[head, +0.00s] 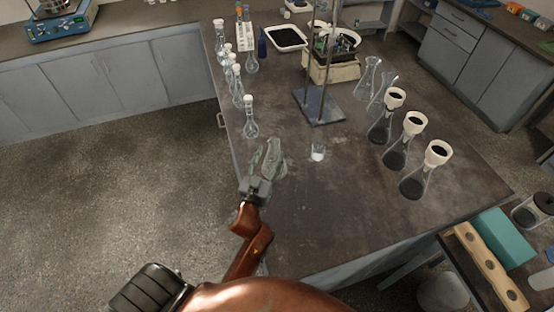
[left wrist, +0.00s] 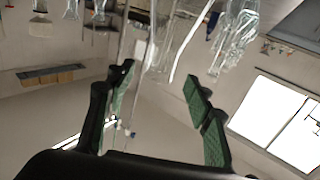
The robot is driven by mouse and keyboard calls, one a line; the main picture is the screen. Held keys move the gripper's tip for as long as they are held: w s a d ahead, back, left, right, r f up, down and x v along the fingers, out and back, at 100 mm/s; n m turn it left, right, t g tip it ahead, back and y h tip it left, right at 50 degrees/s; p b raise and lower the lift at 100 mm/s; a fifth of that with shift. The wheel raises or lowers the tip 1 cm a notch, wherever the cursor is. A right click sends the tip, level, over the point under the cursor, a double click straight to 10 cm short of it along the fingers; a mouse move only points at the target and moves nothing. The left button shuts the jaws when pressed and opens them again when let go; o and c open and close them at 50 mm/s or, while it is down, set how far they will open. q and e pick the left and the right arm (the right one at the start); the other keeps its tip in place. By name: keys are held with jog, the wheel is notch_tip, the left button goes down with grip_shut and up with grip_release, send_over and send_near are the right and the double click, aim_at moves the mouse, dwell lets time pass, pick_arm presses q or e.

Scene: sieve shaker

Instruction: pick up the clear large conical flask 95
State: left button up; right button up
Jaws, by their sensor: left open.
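A clear conical flask (head: 278,158) stands near the left edge of the dark bench, right at my left gripper (head: 263,162). Two more clear conical flasks, one (head: 368,77) and another (head: 386,88), stand farther back on the right; I cannot read any number. My left gripper is open, with its fingers beside the near flask and partly overlapping it. In the left wrist view, the green-padded fingers (left wrist: 160,80) are apart, with clear glass edges showing between and beyond them. I cannot tell whether they touch the glass. My right gripper is not in view.
Several white-capped volumetric flasks (head: 250,118) line the bench's left edge. A small white-filled beaker (head: 318,152) stands right of the gripper. A metal stand (head: 318,106) is behind it. Dark-filled flasks with white collars (head: 413,180) stand at right. The bench's front middle is clear.

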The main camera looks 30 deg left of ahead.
aim_at(273, 148)
pick_arm(q)
jog(key=x, duration=0.3)
jog(key=shift+w+r, duration=0.1)
jog(key=shift+w, duration=0.3)
jog(key=x, duration=0.2)
jog(key=shift+w+a, duration=0.2)
jog(key=shift+w, duration=0.05)
jog(key=shift+s, duration=0.1)
jog(key=c, duration=1)
grip_shut()
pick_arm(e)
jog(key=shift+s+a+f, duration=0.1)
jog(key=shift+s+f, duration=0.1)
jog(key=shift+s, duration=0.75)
